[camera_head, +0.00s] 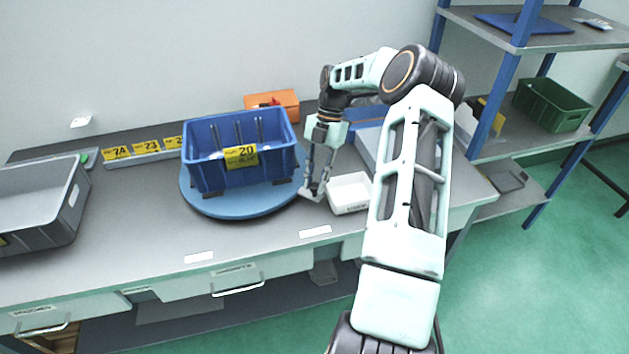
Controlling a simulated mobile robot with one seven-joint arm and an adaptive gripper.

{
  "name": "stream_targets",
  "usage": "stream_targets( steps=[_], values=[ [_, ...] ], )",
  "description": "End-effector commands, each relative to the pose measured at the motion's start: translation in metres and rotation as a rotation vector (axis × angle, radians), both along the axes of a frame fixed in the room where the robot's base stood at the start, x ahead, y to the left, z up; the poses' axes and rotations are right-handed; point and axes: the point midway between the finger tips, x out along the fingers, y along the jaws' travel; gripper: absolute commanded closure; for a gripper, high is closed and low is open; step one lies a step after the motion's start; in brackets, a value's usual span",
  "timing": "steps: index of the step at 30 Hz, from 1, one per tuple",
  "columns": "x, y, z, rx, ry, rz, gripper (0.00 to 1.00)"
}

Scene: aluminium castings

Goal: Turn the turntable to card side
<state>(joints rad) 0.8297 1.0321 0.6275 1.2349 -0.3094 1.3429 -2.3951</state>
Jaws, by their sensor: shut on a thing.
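The turntable (225,207) is a round blue disc on the grey bench. A blue crate (212,179) stands on it, with a yellow card (241,156) reading 20 on the wall that faces me. Grey upright parts show inside the crate. My gripper (313,192) points down at the right edge of the turntable, beside the crate, and is shut on the turntable's rim. The exact contact is small and partly hidden by the fingers.
A white tray (349,193) sits close to the right of my gripper. A grey crate (72,205) stands at the left, and an orange bin (288,101) is behind the blue crate. Yellow number cards (147,146) line the back. The bench front is mostly clear.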

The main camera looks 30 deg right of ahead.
Motion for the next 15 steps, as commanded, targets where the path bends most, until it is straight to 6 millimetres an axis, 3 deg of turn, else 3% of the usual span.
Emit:
stream_targets(
  steps=[4, 5, 9, 15],
  values=[
    [0.0029, -0.0051, 0.0014, -0.011, -0.011, -0.005, 1.0],
    [0.0029, -0.0053, 0.0015, -0.012, -0.012, -0.005, 0.76],
    [0.0023, -0.0042, 0.0013, -0.009, -0.009, -0.003, 0.62],
    [0.0018, -0.0028, 0.0009, -0.007, -0.007, -0.003, 0.62]
  ],
)
